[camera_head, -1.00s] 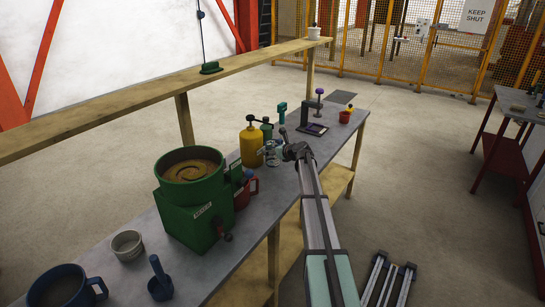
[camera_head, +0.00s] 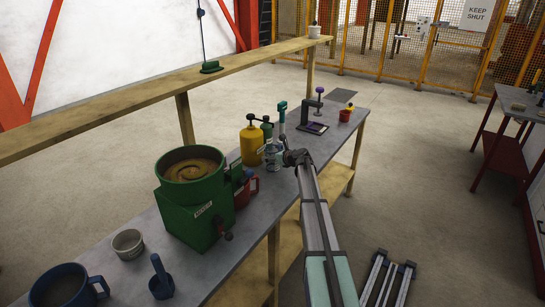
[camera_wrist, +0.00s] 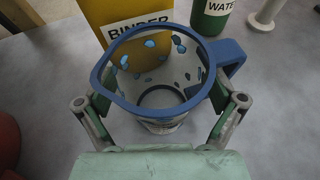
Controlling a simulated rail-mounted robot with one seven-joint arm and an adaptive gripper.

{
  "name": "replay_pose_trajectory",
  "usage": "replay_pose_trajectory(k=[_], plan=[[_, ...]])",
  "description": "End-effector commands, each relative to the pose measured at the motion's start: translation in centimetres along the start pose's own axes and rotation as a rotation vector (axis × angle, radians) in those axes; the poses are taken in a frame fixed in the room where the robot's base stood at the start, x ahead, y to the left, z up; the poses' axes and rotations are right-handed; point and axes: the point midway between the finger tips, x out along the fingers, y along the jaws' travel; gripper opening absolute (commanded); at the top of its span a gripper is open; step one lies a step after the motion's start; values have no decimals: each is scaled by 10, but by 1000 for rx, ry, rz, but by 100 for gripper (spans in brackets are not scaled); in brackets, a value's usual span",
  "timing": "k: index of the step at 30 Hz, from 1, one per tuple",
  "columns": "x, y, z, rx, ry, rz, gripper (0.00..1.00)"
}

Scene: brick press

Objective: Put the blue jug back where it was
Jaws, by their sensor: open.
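A jug with a blue rim and blue handle (camera_wrist: 228,52) stands upright on the bench in the wrist view. Its pale body is spotted with blue, and it looks empty. It also shows as a small pale jug (camera_head: 273,154) in the head view, in front of the yellow container. My gripper (camera_wrist: 160,112) is open, with one finger on each side of the jug; whether they touch it I cannot tell. In the head view my gripper (camera_head: 287,155) is at the jug's right side. A larger dark blue mug (camera_head: 62,289) stands at the bench's near left end.
The yellow binder container (camera_wrist: 130,18) is close behind the jug, with the green water bottle (camera_wrist: 211,16) beside it. A green mixer (camera_head: 190,205) and red mug (camera_head: 246,190) stand to the left. A shelf (camera_head: 110,102) runs behind. Bare bench (camera_head: 318,151) lies to the right.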

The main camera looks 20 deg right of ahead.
Motion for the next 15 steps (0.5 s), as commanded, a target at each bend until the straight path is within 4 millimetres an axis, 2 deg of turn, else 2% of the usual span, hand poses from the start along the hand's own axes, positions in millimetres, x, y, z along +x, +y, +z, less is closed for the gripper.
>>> replay_pose_trajectory(k=[5, 8, 15], plan=[[-2, 0, 4, 0, 0, 0, 94], [-11, 1, 2, -1, -1, 0, 94], [-53, 2, 0, 0, -1, -2, 94]])
